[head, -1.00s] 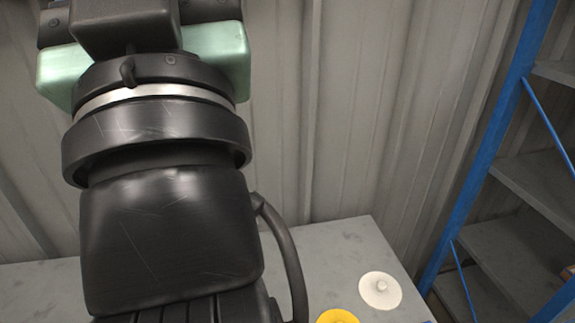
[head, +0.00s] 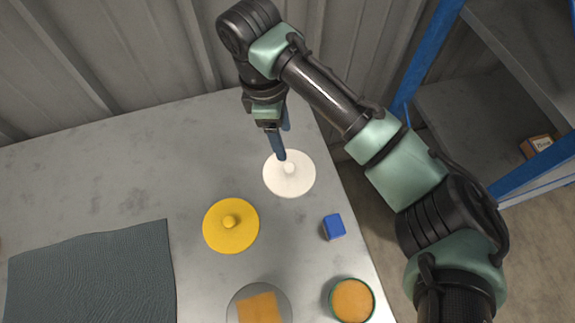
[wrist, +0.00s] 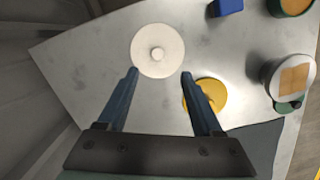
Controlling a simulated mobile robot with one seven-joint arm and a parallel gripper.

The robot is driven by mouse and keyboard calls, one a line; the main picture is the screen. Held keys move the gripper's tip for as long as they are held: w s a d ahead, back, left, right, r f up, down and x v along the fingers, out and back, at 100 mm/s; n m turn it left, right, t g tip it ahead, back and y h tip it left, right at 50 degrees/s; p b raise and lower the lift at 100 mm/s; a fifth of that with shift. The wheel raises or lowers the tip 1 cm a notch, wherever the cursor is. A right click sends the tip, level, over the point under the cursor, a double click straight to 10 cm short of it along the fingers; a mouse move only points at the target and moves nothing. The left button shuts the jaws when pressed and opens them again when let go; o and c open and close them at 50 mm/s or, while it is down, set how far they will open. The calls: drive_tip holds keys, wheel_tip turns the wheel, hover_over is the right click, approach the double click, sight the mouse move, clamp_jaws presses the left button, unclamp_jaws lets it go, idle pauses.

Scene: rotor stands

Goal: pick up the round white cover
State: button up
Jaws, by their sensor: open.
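The round white cover (head: 290,181) lies flat on the grey table near its right edge, with a small knob at its centre. It also shows in the wrist view (wrist: 158,42), just ahead of the fingertips. My gripper (head: 281,157) points down at the cover's far side, close to the knob in the head view. In the wrist view my gripper (wrist: 159,73) has its two blue fingers spread apart with nothing between them. I cannot tell the exact height of the fingertips above the cover.
A yellow cover (head: 231,226) with a knob lies to the left and nearer. A blue cube (head: 333,227), a green-rimmed round container (head: 352,300) and a round holder with an orange block (head: 259,307) are nearby. A dark mat (head: 92,275) lies left. A blue-framed shelf (head: 425,60) stands right.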

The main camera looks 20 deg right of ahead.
hover_over(289, 167)
drive_tip(key=f, duration=0.6)
drive_tip(key=shift+a+f, duration=0.25)
drive_tip(key=shift+a, duration=0.1)
drive_tip(key=shift+d+f+b, duration=0.15)
drive_tip(key=shift+f+b, duration=0.1)
drive_tip(key=shift+f, duration=1.1)
drive_tip(key=shift+d+f+b, duration=0.15)
drive_tip(key=shift+f+b, duration=0.05)
drive_tip(key=shift+f, duration=1.15)
drive_tip(key=shift+c, duration=0.4)
clamp_jaws()
